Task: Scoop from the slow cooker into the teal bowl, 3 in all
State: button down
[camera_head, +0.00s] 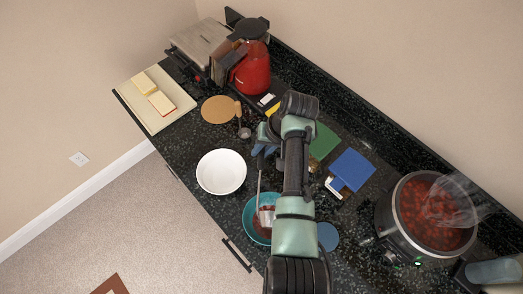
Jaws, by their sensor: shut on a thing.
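The slow cooker (384,213) stands at the right, open, filled with chunky red stew (437,208) under rising steam. The teal bowl (249,229) sits near the counter's front edge, partly hidden by my arm, with some red stew inside. My gripper (264,148) is shut on the upper end of a ladle (260,182), though my arm partly covers the grip. The ladle hangs steeply down, its metal cup (267,214) at the teal bowl. I cannot tell whether the cup touches the bowl or what it holds.
A white bowl (221,172) stands left of the teal bowl. A blue disc (327,236), a blue square (352,170) and a green square (323,141) lie between it and the cooker. A red kettle (251,72), a grill (203,48) and a board (133,99) are farther back.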

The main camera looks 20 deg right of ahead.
jog(key=shift+w+d+f+g+y+b, duration=0.15)
jog(key=shift+f+g+b, duration=0.15)
jog(key=shift+f+b, duration=0.5)
jog(key=shift+w+a+f+g+y+b, duration=0.1)
jog(key=shift+f+g+y+b, duration=0.2)
jog(key=shift+b, duration=0.85)
jog(key=shift+w+d+f+g+y+b, duration=0.1)
jog(key=shift+f+g+b, duration=0.2)
jog(key=shift+f+b, duration=0.55)
jog(key=shift+f+g+b, duration=0.2)
jog(key=shift+g+b, duration=0.1)
jog(key=shift+b, duration=0.75)
jog(key=shift+w, duration=0.1)
